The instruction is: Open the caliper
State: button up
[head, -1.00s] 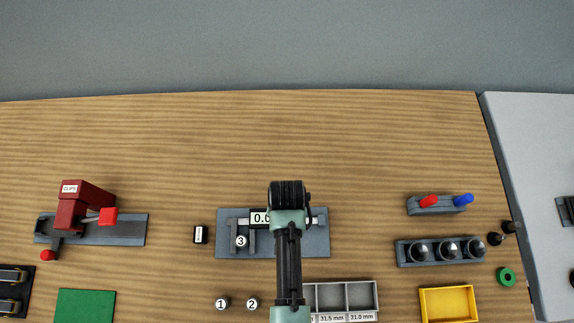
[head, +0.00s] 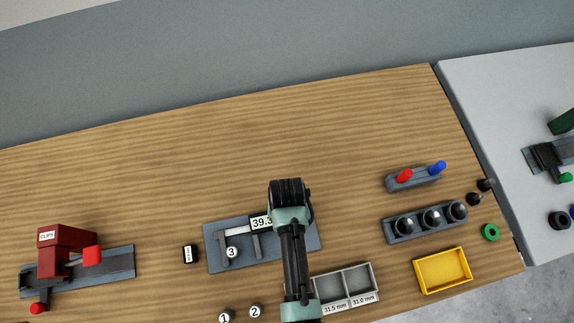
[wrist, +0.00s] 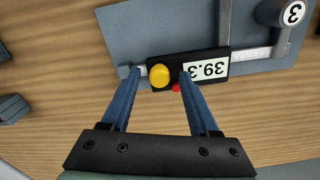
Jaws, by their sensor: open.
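The caliper lies on a grey plate (head: 213,262); its dark slider (wrist: 215,57) carries a display (wrist: 207,70) reading 39.3, with the last part cut off in the head view. The caliper's two jaws (head: 257,246) stand apart, and the round piece marked 3 (head: 232,252) sits between them, near the left jaw. My gripper (wrist: 158,75) is open, its blue fingers on either side of the yellow knob (wrist: 160,76) on the slider. Whether the fingers touch the slider is unclear. A small red part (wrist: 176,88) shows beside the knob. In the head view my arm hides the gripper.
Round pieces 1 (head: 225,317) and 2 (head: 255,311) stand in front of the plate. A grey sorting tray (head: 345,285) with millimetre labels is right of my arm. A yellow tray (head: 443,271) and a red clip device (head: 66,252) stand farther out. The wood behind the plate is clear.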

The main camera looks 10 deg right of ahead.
notch_tip(320, 180, up, 13)
jog(key=b, duration=0.1)
dwell(0.5)
dwell(0.5)
